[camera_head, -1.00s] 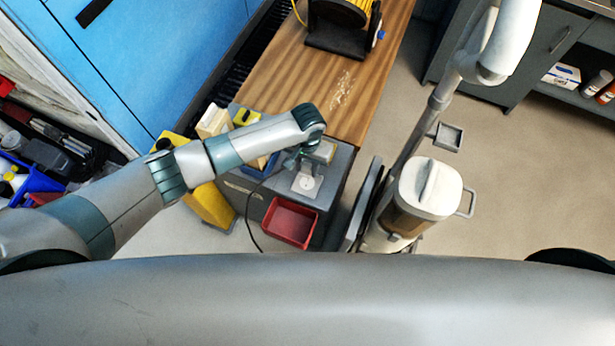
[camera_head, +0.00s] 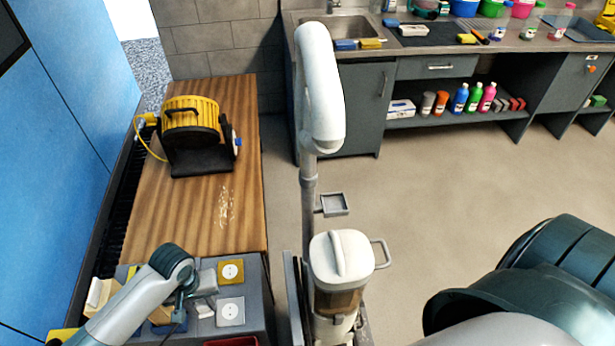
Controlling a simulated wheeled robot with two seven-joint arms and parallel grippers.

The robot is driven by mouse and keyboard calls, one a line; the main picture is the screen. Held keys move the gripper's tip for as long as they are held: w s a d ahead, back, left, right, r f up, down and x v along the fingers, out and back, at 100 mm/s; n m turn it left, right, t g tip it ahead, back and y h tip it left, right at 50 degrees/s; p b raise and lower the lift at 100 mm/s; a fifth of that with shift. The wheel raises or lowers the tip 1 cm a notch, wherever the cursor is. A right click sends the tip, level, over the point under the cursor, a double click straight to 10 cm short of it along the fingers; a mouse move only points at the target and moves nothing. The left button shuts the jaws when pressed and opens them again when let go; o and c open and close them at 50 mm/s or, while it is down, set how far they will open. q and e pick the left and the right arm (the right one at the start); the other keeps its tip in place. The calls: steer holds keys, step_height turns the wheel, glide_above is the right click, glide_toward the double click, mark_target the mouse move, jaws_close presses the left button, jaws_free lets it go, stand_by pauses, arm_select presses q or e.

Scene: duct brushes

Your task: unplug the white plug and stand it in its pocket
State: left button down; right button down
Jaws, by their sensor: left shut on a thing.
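My left gripper (camera_head: 181,305) is at the lower left, just left of the two socket plates on the grey bench top (camera_head: 258,300). It is shut on what looks like the white plug, which is mostly hidden by the fingers and wrist. The yellow-centred socket (camera_head: 231,271) and the white socket (camera_head: 231,312) both show bare faces with nothing in them. I cannot make out the plug's pocket for certain. My right gripper is out of view; only part of my right arm shows at the lower right.
A red bin (camera_head: 232,341) is cut off at the bottom edge. Open floor (camera_head: 450,190) lies to the right.

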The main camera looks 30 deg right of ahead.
arm_select(q)
steer(key=s+a+r+n+b, duration=0.1)
steer(key=s+a+r+b, duration=0.2)
steer(key=a, duration=0.4)
steer(key=s+a+r+n+b, duration=0.1)
steer(key=s+a+r+b, duration=0.2)
steer(key=a, duration=0.5)
steer(key=shift+s+a+r+n+b, duration=0.2)
steer(key=shift+s+r+n+b, duration=0.35)
steer(key=shift+b, duration=0.7)
steer(key=shift+s+f, duration=0.15)
steer(key=shift+f, duration=0.05)
